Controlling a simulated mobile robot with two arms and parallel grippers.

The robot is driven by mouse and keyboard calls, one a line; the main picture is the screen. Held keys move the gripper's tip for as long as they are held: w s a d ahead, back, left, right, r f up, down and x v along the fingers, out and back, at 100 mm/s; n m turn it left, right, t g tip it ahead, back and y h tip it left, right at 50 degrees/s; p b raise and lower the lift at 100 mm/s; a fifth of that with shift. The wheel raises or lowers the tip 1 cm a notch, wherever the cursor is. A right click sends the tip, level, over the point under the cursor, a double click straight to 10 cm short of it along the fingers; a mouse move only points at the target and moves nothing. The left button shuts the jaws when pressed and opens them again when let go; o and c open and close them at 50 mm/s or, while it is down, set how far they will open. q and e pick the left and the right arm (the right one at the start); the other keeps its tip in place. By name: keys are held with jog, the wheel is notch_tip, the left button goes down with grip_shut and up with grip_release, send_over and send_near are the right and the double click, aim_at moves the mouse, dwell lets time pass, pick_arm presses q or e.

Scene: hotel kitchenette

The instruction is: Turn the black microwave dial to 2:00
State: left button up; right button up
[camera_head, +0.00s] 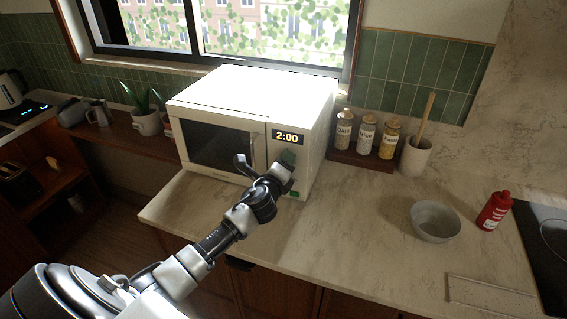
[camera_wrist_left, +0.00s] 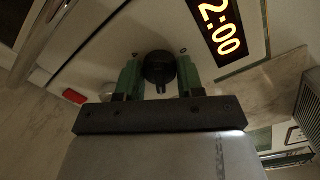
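The white microwave (camera_head: 262,84) stands on the marble counter with its door closed. Its display (camera_head: 287,137) reads 2:00, and the same digits show large in the left wrist view (camera_wrist_left: 222,27). The black dial (camera_wrist_left: 160,69) is on the front panel below the display and is hidden by my gripper in the head view. My left gripper (camera_head: 281,166) is at the panel. In the left wrist view its green fingers (camera_wrist_left: 160,75) lie one on each side of the dial, close against it, with no clear gap. My right gripper is not in view.
Spice jars (camera_head: 366,132) stand on a small rack right of the microwave, beside a utensil crock (camera_head: 415,157). A grey bowl (camera_head: 436,222) and a red bottle (camera_head: 494,211) stand further right. The counter (camera_head: 350,220) in front is clear. A potted plant (camera_head: 146,121) stands left.

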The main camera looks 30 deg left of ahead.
pick_arm(q)
jog(key=o, duration=0.4)
jog(key=shift+b+v, duration=1.15)
jog(key=shift+v, duration=4.3)
jog(key=shift+a, duration=0.1)
